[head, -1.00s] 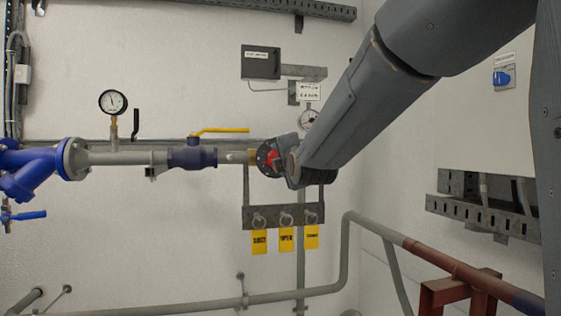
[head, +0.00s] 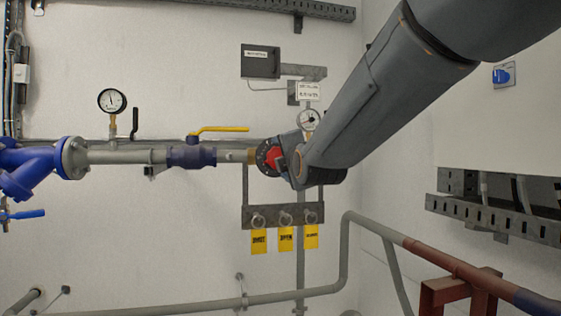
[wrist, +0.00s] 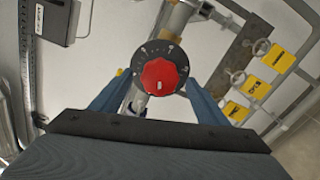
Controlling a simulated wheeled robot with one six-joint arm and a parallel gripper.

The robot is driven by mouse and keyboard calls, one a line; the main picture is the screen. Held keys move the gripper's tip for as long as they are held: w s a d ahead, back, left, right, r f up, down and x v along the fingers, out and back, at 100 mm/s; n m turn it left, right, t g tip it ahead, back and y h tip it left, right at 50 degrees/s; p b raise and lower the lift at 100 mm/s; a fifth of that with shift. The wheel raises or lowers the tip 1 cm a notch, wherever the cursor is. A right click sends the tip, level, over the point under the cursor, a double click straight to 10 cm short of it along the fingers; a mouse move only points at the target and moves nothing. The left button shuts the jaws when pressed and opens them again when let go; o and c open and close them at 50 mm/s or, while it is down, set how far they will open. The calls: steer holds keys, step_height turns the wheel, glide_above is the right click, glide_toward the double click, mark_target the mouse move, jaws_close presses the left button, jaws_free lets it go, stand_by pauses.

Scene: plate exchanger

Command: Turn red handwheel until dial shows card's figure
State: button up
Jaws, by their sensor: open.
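The red handwheel (head: 273,157) sits on a black marked disc at the right end of the pipe run, partly hidden by my wrist. In the wrist view the red handwheel (wrist: 160,77) faces me, with a small pale mark on it. My gripper (wrist: 160,84) is open, its blue fingers on either side of the wheel with gaps between; whether the tips reach past its rim I cannot tell. A round white dial (head: 309,120) is partly visible above my wrist; its reading is too small to tell. The white card (head: 308,91) hangs above it, its print illegible.
A pressure gauge (head: 112,101) and a yellow-lever valve (head: 193,155) stand on the pipe to the left. Several yellow tags (head: 285,239) hang from a bracket below. A dark box (head: 261,61) is on the wall above. A lower pipe (head: 200,303) crosses the bottom.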

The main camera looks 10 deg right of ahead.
steer(key=s, duration=0.4)
steer(key=shift+s+b, duration=0.15)
steer(key=shift+b, duration=0.15)
steer(key=shift+f, duration=0.15)
steer(key=s+f+m+g, duration=0.3)
steer(key=f+m+g, duration=0.15)
steer(key=f, duration=0.85)
steer(key=s+f+m+g, duration=0.4)
steer(key=f+m, duration=0.1)
steer(key=f, duration=0.8)
steer(key=s+f+m+g, duration=0.9)
steer(key=s+f+m, duration=0.3)
steer(key=s+f, duration=0.5)
steer(key=s, duration=0.4)
steer(key=shift+s+f, duration=0.25)
steer(key=shift+a+g, duration=0.1)
steer(key=shift+g, duration=0.15)
